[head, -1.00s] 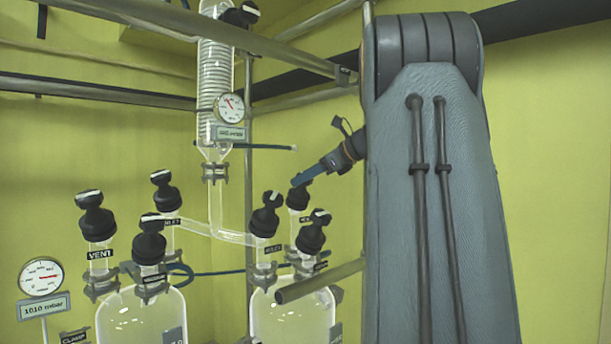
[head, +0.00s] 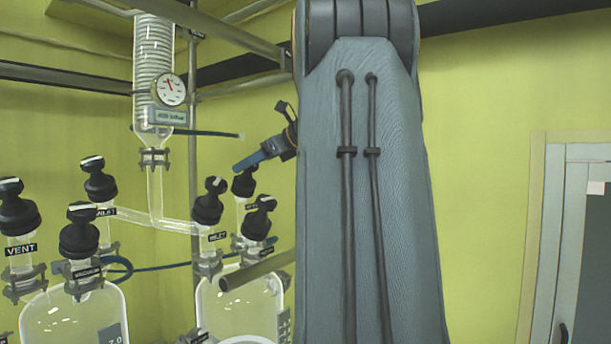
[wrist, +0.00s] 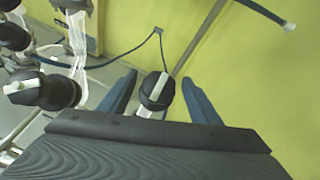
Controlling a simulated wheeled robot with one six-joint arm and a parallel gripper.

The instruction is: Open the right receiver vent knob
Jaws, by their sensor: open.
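The right receiver is a clear glass vessel (head: 235,300) with several black knobs on top. Its back knob (head: 244,182) has a label below it too small to read surely, so I cannot confirm it as the vent. My gripper (head: 240,164) is just above this back knob, partly hidden by my arm. In the wrist view, a black knob (wrist: 155,92) with a white pointer bar lies between the two blue fingers of my open gripper (wrist: 159,83).
The knob labelled inlet (head: 208,200) and a front knob (head: 259,217) stand close by. A metal bar (head: 257,268) crosses before the receiver. The left vessel (head: 75,310) stands at left. A door (head: 575,240) is at far right.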

